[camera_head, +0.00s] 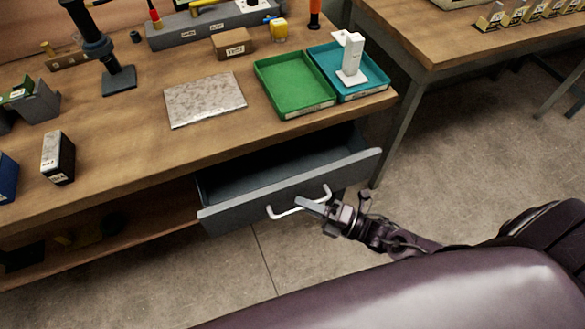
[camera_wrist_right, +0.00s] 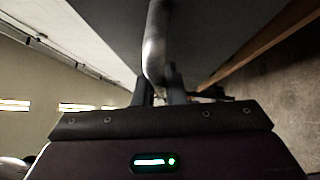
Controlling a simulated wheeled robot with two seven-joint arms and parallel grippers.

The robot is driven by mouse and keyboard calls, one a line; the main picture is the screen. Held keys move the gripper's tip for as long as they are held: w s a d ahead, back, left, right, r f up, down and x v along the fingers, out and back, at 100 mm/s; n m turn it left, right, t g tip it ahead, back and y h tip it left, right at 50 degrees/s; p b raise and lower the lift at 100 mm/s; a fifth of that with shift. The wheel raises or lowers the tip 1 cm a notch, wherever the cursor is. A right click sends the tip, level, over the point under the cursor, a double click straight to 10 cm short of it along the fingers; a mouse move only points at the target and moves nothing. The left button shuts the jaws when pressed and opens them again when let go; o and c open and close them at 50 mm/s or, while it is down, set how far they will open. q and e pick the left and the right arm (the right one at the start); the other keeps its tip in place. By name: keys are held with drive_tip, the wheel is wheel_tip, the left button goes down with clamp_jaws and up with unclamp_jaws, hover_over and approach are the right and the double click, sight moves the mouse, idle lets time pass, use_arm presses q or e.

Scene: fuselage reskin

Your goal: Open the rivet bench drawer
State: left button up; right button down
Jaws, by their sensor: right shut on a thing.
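The rivet bench drawer (camera_head: 230,212) is a grey drawer under the wooden bench top, pulled out well past the bench's front edge. The part of its inside that shows looks empty. Its white bar handle (camera_head: 285,212) runs across the front face. My right gripper (camera_head: 312,205) is at the right part of the handle and is shut on it. In the right wrist view, the handle (camera_wrist_right: 155,45) runs down between my fingers (camera_wrist_right: 160,92), with the grey drawer front beside it. My left gripper is not in view.
The wooden bench (camera_head: 140,140) carries a green tray (camera_head: 325,104), a teal tray (camera_head: 375,88), a speckled sheet (camera_head: 205,99) and a dark box (camera_head: 58,158). A second table (camera_head: 440,45) stands at the right. The floor (camera_head: 430,170) between is clear.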

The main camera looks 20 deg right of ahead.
drive_tip(key=s+p, duration=0.3)
drive_tip(key=s, duration=1.1)
drive_tip(key=shift+d, duration=0.25)
drive_tip(key=c, duration=1.8)
unclamp_jaws()
drive_tip(key=shift+o, duration=0.2)
drive_tip(key=b+v, duration=0.1)
drive_tip(key=v, duration=0.6)
drive_tip(key=shift+s+d, duration=0.25)
drive_tip(key=shift+d, duration=0.05)
